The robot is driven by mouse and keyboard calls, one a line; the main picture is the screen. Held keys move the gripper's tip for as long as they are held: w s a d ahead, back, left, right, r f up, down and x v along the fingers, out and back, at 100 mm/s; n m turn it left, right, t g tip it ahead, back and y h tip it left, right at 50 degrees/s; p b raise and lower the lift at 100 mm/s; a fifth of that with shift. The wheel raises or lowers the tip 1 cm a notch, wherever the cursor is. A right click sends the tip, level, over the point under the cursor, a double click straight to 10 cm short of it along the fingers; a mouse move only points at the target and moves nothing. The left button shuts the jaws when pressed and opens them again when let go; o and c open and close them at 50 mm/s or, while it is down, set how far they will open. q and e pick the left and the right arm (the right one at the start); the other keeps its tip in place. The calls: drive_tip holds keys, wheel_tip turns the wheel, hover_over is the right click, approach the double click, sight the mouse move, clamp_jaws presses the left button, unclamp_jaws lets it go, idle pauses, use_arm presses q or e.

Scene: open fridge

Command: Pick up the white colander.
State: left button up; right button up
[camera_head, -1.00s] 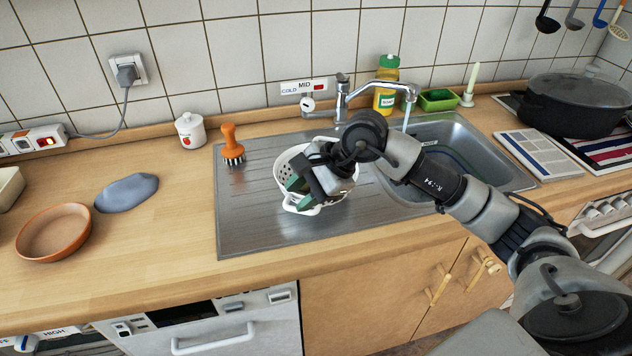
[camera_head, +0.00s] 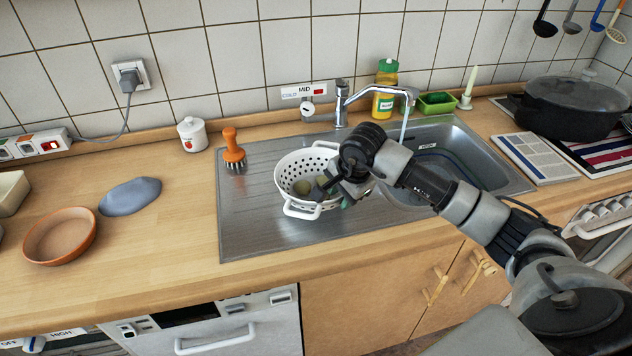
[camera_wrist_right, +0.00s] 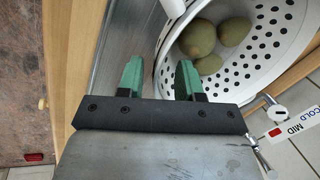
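The white colander (camera_head: 291,171) stands on the steel drainboard, left of the sink basin. It has holes, a handle at the front and round greenish-brown fruits (camera_head: 302,187) inside. My right gripper (camera_head: 332,190) is at the colander's right side and hides part of its rim. In the right wrist view the green fingertips (camera_wrist_right: 160,78) are spread apart. The colander (camera_wrist_right: 285,50) rim runs between them, with one finger outside and the other over the inner side. I cannot tell whether either finger touches it. My left gripper is not in view.
The sink basin (camera_head: 465,150) with a running tap (camera_head: 375,92) lies right of the colander. An orange brush (camera_head: 233,152) stands behind left. A brown bowl (camera_head: 60,236) and a grey-blue object (camera_head: 130,195) are farther left. The counter between them and the drainboard is clear.

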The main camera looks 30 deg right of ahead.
drive_tip(key=shift+x, duration=1.05)
clamp_jaws()
drive_tip(key=shift+r, duration=0.15)
drive_tip(key=shift+w+r+b, duration=0.1)
drive_tip(key=shift+r+b, duration=0.35)
drive_tip(key=shift+r, duration=0.7)
drive_tip(key=shift+d+r+b, duration=0.1)
drive_tip(key=shift+r+b, duration=0.2)
drive_tip(key=shift+r, duration=0.6)
drive_tip(key=s+d+r+b, duration=0.1)
drive_tip(key=d+r+b, duration=0.2)
drive_tip(key=d+r, duration=0.4)
drive_tip(key=shift+s+d, duration=0.4)
drive_tip(key=shift+d, duration=1.8)
